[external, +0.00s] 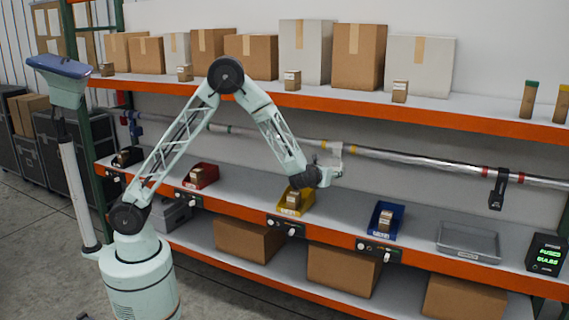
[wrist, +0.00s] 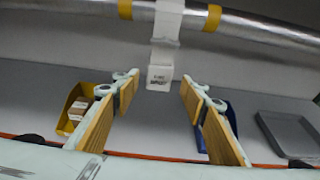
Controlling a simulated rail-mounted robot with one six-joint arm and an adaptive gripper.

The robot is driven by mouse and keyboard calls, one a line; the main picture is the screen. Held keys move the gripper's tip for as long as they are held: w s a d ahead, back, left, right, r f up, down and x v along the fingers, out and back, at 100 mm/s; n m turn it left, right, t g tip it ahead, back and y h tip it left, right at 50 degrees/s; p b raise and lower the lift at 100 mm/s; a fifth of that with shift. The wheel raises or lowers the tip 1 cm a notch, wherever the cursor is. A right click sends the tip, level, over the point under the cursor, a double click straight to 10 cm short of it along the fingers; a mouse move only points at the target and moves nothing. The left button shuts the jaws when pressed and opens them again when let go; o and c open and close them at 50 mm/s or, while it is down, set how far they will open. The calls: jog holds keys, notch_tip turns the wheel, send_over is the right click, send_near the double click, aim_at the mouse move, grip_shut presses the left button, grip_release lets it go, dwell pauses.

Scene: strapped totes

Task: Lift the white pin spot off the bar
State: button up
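The white pin spot (wrist: 160,77) hangs from the silver bar (wrist: 110,8) by a white bracket, beside yellow bands, and has a small printed label on its lower end. In the external view the pin spot (external: 336,158) is partly hidden by my gripper (external: 326,176). The bar (external: 410,159) runs along the back between the two shelf levels. In the wrist view my gripper (wrist: 156,93) is open, with its wooden-faced fingers apart to the left and right. The pin spot shows centred in the gap between them, and nothing is held.
A black fixture (external: 497,188) hangs farther right on the bar. Below are a yellow bin (external: 288,211), a blue bin (external: 372,216), a red bin (external: 208,170) and a grey tray (external: 468,240). The orange-edged upper shelf (external: 440,113) with boxes runs above the bar.

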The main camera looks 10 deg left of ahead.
jog(key=shift+b+x, duration=0.9)
jog(key=shift+x, duration=4.75)
jog(key=shift+r, duration=0.1)
jog(key=c, duration=0.8)
jog(key=shift+o, duration=0.2)
jog(key=shift+r+p, duration=0.8)
jog(key=shift+r, duration=1.55)
jog(key=shift+s, duration=0.1)
